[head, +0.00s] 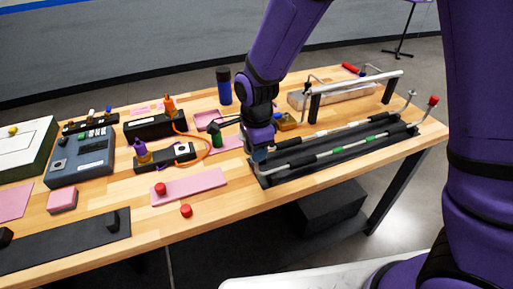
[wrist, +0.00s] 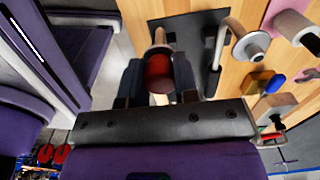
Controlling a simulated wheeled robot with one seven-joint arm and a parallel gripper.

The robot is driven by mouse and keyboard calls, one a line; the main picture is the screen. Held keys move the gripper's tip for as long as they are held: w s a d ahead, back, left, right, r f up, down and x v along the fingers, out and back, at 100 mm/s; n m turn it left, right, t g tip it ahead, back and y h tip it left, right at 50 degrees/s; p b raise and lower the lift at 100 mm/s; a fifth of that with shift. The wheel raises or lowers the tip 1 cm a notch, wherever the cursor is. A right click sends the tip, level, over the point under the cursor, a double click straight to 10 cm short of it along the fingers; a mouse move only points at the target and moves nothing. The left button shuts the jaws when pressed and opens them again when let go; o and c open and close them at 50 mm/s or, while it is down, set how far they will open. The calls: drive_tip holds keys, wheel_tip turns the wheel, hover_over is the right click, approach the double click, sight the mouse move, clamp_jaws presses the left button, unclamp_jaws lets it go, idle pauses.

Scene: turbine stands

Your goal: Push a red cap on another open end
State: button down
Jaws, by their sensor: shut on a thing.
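My gripper (head: 260,158) is at the left end of the near tube (head: 300,164) in the head view. In the wrist view my gripper (wrist: 158,82) is shut on a red cap (wrist: 158,71), with a flanged tube end (wrist: 158,47) right against or just beyond it. I cannot tell how far the cap sits on that end. Another bent tube end (wrist: 252,45) shows bare beside it. Another red cap (head: 433,100) is on the near tube's right end. The far tube's right end (head: 412,94) is bare metal. Two loose red caps lie on the left, one on a pink mat (head: 205,183) and one on the wood (head: 186,211).
The tubes rest on a black stand (head: 345,160) near the table's right end. A silver handle bar (head: 350,88) stands behind them. Bare wood lies at the front edge.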

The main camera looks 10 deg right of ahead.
drive_tip(key=shift+s+d+f, duration=0.1)
drive_tip(key=shift+s+f, duration=0.05)
drive_tip(key=shift+f, duration=0.2)
drive_tip(key=c, duration=0.8)
unclamp_jaws()
drive_tip(key=shift+f, duration=0.1)
drive_tip(key=shift+o, duration=0.8)
drive_tip(key=shift+r, duration=0.25)
drive_tip(key=shift+r, duration=3.45)
